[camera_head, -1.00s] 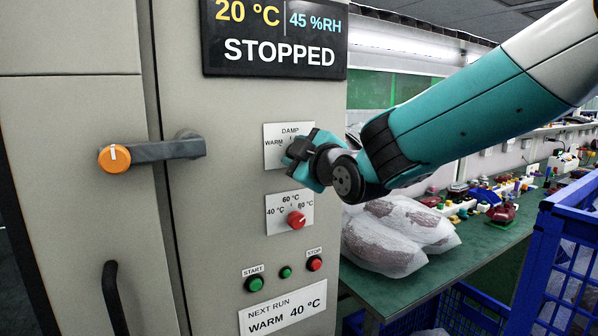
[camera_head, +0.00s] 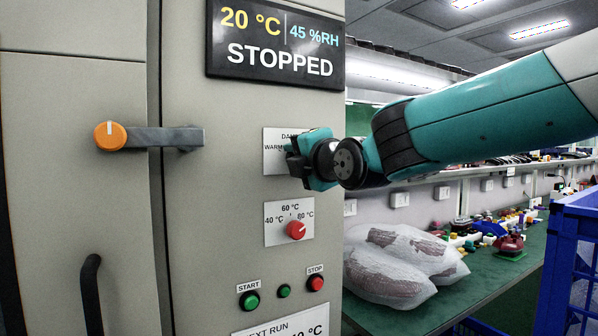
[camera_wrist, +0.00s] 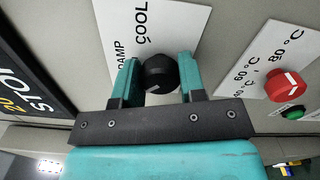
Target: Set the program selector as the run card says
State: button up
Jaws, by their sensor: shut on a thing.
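The program selector is a black knob (camera_wrist: 160,72) with a white mark, on a white plate (camera_head: 276,167) lettered DAMP, WARM and, in the wrist view, COOL. My gripper (camera_wrist: 157,75) is shut on the knob, one teal finger on each side. In the wrist view the mark sits at the knob's lower left, away from COOL; the WARM lettering is hidden there. In the head view my gripper (camera_head: 303,162) covers the knob and the plate's right part. The run card (camera_head: 285,328) is cut off at the bottom; "NEXT RUN" and part of "0 °C" show.
Below the selector is a red temperature knob (camera_head: 296,230), then a green start button (camera_head: 249,300) and a red stop button (camera_head: 316,283). A display (camera_head: 275,45) above reads STOPPED. A door handle (camera_head: 150,137) juts out left. Wrapped bundles (camera_head: 395,265) lie on the bench at right.

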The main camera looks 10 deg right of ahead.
jog(key=shift+n+b, duration=0.9)
jog(key=shift+n, duration=0.6)
jog(key=o, duration=0.9)
